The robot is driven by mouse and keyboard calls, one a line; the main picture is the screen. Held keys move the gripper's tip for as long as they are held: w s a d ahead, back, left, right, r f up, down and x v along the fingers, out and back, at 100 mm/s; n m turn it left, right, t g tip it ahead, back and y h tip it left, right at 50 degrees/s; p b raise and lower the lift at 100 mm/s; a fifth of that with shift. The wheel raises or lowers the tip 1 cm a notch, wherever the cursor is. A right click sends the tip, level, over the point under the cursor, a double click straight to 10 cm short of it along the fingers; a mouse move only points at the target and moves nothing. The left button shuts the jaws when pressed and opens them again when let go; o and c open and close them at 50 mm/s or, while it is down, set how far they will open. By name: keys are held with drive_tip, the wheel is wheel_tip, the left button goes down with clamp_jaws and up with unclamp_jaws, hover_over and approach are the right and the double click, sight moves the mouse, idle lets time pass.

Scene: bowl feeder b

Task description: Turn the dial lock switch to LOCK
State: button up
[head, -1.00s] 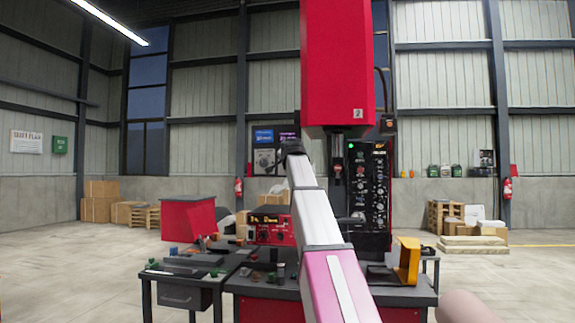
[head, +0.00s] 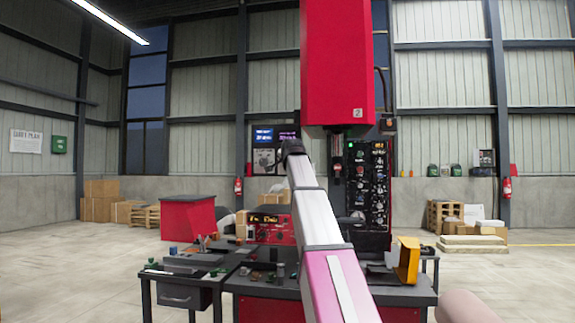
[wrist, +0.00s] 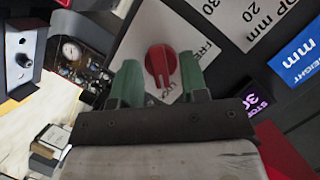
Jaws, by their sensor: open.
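The dial lock switch (wrist: 161,60) is a round red knob with a raised grip bar, on a white label plate in the wrist view. Part of the word FREE shows to the knob's right, and lettering that looks like LOCK is partly hidden below it. The grip bar runs roughly up and down in the picture; I cannot tell which mark it points to. My gripper (wrist: 159,66) is open, its green fingers to the left and right of the knob. I see no clear contact. In the head view my arm reaches toward the red machine and the knob cannot be made out.
Dark panels with a blue sign (wrist: 298,50) lie right of the knob. A gauge (wrist: 71,50) and a grey metal block (wrist: 22,55) are at left. In the head view, a tall red machine (head: 335,60) stands over a bench with an orange bracket (head: 407,260).

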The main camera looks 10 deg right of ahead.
drive_tip(key=v, duration=1)
drive_tip(key=shift+s, duration=0.4)
